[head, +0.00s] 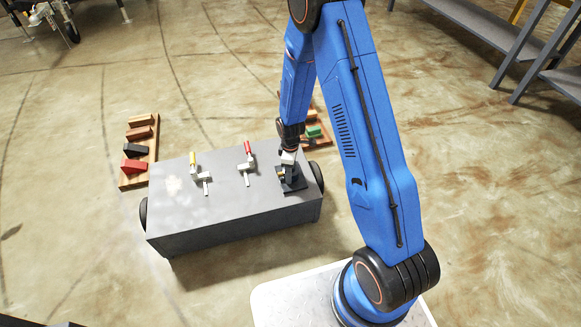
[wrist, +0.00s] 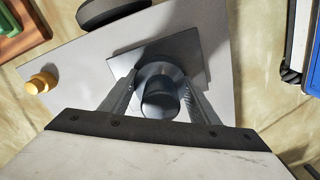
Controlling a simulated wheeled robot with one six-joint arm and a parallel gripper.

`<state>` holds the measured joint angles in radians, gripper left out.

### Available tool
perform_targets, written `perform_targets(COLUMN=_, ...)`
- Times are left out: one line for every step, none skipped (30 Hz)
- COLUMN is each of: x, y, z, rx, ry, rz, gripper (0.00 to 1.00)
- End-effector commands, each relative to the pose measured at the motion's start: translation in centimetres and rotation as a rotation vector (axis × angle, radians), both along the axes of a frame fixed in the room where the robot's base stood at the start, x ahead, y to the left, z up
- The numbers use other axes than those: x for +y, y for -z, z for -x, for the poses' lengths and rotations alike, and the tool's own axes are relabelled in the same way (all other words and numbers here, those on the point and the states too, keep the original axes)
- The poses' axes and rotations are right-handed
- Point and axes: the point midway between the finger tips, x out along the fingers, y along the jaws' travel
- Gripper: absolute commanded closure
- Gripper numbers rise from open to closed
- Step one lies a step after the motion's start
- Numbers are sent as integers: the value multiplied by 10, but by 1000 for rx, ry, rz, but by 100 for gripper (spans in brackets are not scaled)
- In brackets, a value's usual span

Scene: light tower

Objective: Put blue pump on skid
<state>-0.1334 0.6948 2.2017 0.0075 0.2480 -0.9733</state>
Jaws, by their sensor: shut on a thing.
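My gripper (head: 289,157) points down over the right end of a grey wheeled box. In the wrist view its two fingers (wrist: 158,90) are shut on a dark blue-grey cylinder (wrist: 158,103), one finger on each side. The cylinder is over a dark square plate (wrist: 196,58) on the box top. The plate also shows in the head view (head: 296,189). I cannot tell whether the cylinder touches the plate. No bright blue pump shows, and no other thing can be told as the skid.
The grey box (head: 215,205) also bears a yellow-handled valve (head: 195,170) and a red-handled valve (head: 247,166). A wooden board (head: 150,172) with several coloured blocks lies at left. Another board with a green block (head: 313,131) lies behind. Grey benches (head: 485,28) stand at upper right.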

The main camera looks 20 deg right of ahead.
Motion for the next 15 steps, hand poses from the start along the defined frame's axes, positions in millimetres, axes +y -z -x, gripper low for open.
perform_targets(x=0, y=4, z=0, rx=0, ry=0, rz=0, gripper=100)
perform_targets(x=0, y=5, z=0, rx=-1, ry=0, rz=0, gripper=100)
perform_targets(x=0, y=6, z=-1, rx=-1, ry=0, rz=0, gripper=100)
perform_targets(x=0, y=7, z=-1, rx=-1, ry=0, rz=0, gripper=100)
perform_targets(x=0, y=7, z=-1, rx=-1, ry=0, rz=0, gripper=100)
perform_targets(x=0, y=6, z=-1, rx=-2, ry=0, rz=0, gripper=100)
perform_targets(x=0, y=6, z=-1, rx=-2, ry=0, rz=0, gripper=100)
perform_targets(x=0, y=6, z=-1, rx=-2, ry=0, rz=0, gripper=100)
perform_targets(x=0, y=6, z=-1, rx=-2, ry=0, rz=0, gripper=100)
perform_targets(x=0, y=6, z=-1, rx=-1, ry=0, rz=0, gripper=100)
perform_targets(x=0, y=7, z=-1, rx=-1, ry=0, rz=0, gripper=100)
perform_targets(x=0, y=7, z=-1, rx=-1, ry=0, rz=0, gripper=100)
perform_targets(x=0, y=8, z=0, rx=-1, ry=0, rz=0, gripper=100)
perform_targets(x=0, y=9, z=0, rx=-1, ry=0, rz=0, gripper=100)
perform_targets(x=0, y=9, z=0, rx=0, ry=0, rz=0, gripper=40)
